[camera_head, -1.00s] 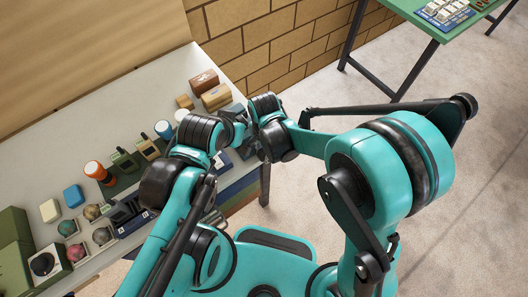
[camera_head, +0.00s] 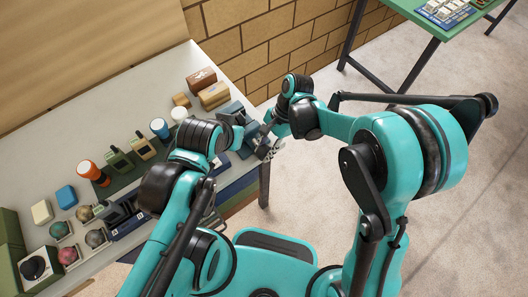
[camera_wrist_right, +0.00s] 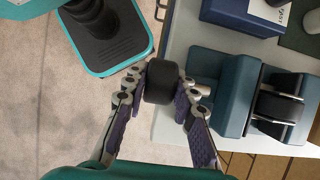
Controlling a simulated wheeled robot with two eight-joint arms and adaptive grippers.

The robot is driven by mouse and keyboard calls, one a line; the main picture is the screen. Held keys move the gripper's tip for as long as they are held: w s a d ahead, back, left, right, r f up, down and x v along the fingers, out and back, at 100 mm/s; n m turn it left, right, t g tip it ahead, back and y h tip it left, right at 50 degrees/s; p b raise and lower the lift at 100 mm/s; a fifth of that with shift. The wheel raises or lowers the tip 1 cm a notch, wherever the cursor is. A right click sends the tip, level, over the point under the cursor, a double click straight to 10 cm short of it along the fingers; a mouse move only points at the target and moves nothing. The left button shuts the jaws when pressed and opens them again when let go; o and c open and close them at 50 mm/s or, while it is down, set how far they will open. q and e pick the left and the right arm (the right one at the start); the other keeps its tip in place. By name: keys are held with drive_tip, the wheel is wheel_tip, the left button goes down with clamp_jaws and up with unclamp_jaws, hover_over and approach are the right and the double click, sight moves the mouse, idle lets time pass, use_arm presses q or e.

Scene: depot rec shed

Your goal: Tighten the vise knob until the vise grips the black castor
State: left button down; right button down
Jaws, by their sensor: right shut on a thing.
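The blue-grey vise (camera_wrist_right: 219,92) stands at the table's edge in the right wrist view. It is partly covered by my arms in the head view (camera_head: 234,111). A black wheel-like thing with pale metal sides, seemingly the black castor (camera_wrist_right: 279,106), sits at the vise jaws; I cannot tell whether both jaws touch it. My right gripper (camera_wrist_right: 163,92) is shut on the black vise knob (camera_wrist_right: 161,80), one finger on each side. The right gripper in the head view (camera_head: 265,146) is just off the table edge. My left gripper's fingers are hidden, so its state is unclear.
The pale table (camera_head: 98,122) holds an orange-topped flashlight (camera_head: 92,173), handheld radios, several balls, and yellow and blue blocks. A brown box (camera_head: 202,79) stands near the far edge. A green table (camera_head: 427,22) stands apart at upper right; open floor lies between.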

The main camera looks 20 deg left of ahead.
drive_tip(key=shift+w+d+f+g+y+b, duration=0.1)
drive_tip(key=shift+g+y+b, duration=0.5)
drive_tip(key=shift+g+b, duration=0.1)
drive_tip(key=c, duration=1.2)
unclamp_jaws()
drive_tip(key=v, duration=1.2)
